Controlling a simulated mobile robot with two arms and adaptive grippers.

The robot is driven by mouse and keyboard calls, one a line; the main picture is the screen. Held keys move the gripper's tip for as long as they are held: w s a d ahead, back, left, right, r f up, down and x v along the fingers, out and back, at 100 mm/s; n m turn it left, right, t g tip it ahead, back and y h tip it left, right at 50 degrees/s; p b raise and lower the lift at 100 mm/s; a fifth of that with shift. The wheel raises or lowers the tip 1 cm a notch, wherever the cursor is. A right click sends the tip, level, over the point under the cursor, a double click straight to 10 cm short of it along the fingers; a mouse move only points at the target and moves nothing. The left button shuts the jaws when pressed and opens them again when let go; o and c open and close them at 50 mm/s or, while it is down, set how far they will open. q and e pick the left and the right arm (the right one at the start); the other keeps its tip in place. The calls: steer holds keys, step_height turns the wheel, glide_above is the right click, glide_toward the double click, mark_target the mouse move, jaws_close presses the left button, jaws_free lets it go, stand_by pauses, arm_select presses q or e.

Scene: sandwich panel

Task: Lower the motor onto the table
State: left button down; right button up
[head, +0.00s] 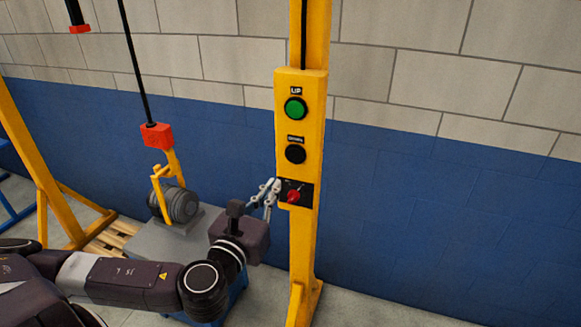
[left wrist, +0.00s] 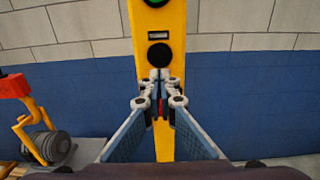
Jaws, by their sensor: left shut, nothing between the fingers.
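The grey motor (head: 182,204) hangs in a yellow hook (head: 166,172) below a red hoist block (head: 157,136). It is over or on the grey table (head: 150,240); I cannot tell whether it touches. The yellow control box has a green UP button (head: 295,108), a black button (head: 295,154) below it and a red switch (head: 293,197) lowest. My left gripper (head: 274,186) is shut and empty, close to the box's left edge beside the switch. In the left wrist view its fingertips (left wrist: 160,75) show just under the black button (left wrist: 159,55) and mostly hide the switch.
The yellow post (head: 304,250) carrying the box stands upright in front of a blue and beige wall. A yellow frame leg (head: 42,170) and a wooden pallet (head: 112,238) are at the left. The floor right of the post is clear.

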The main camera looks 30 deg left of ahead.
mark_target(294, 155)
arm_select(q)
steer(key=b+x, duration=0.5)
steer(key=x, duration=0.5)
steer(key=shift+w+r, duration=0.1)
steer(key=shift+x, duration=0.95)
